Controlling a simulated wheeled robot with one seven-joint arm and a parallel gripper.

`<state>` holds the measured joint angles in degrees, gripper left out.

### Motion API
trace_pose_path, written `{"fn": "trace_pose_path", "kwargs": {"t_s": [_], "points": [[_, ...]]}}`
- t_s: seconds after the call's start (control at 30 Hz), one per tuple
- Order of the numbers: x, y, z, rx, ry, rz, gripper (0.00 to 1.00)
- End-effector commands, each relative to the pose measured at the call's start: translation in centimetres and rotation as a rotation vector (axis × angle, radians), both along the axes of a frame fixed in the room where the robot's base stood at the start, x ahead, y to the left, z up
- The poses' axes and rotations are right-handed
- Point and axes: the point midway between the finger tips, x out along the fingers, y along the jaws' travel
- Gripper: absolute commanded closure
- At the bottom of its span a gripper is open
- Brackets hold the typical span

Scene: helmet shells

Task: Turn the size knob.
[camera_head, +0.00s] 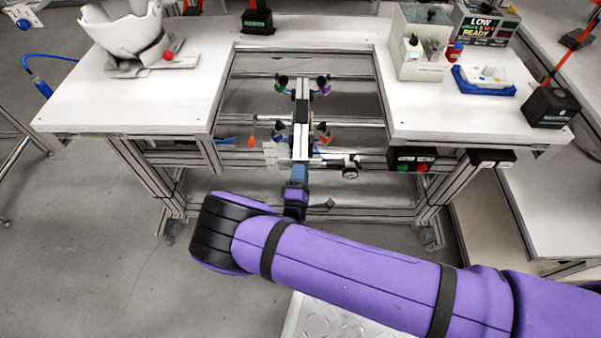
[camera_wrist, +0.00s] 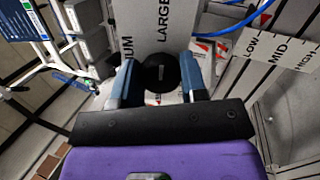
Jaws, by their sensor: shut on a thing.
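The size knob (camera_wrist: 160,75) is round and black with a short pale mark on its face. It sits on a grey panel (camera_wrist: 160,20) between the two blue-grey fingers of my gripper (camera_wrist: 160,66), which is shut on it. The word LARGE stands above the knob, and a partly hidden word ending in IUM is at its upper left. In the head view my gripper (camera_head: 298,172) reaches the front of the fixture (camera_head: 302,115) in the gap of the bench; the knob is hidden there.
A LOW, MID, HIGH scale (camera_wrist: 283,50) is right of the knob, with a blue hose (camera_wrist: 238,22) near it. The white bench (camera_head: 130,95) carries a white helmet shell (camera_head: 122,32) at left. Red and green buttons (camera_head: 413,165) sit under the bench's right edge.

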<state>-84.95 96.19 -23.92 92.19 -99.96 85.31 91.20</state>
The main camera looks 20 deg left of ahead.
Motion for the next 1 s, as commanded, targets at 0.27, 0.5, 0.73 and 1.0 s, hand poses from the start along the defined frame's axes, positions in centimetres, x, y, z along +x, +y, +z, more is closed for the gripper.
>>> {"fn": "trace_pose_path", "kwargs": {"t_s": [0.27,0.5,0.73,1.0], "points": [[-0.1,0.0,-0.1,-0.002,0.002,0.000,0.49],[0.0,0.0,-0.1,-0.001,0.001,0.000,0.35],[-0.9,-0.1,-0.3,-0.003,0.002,0.001,0.35],[-5.3,-0.7,-1.7,-0.003,0.002,0.002,0.35]]}}
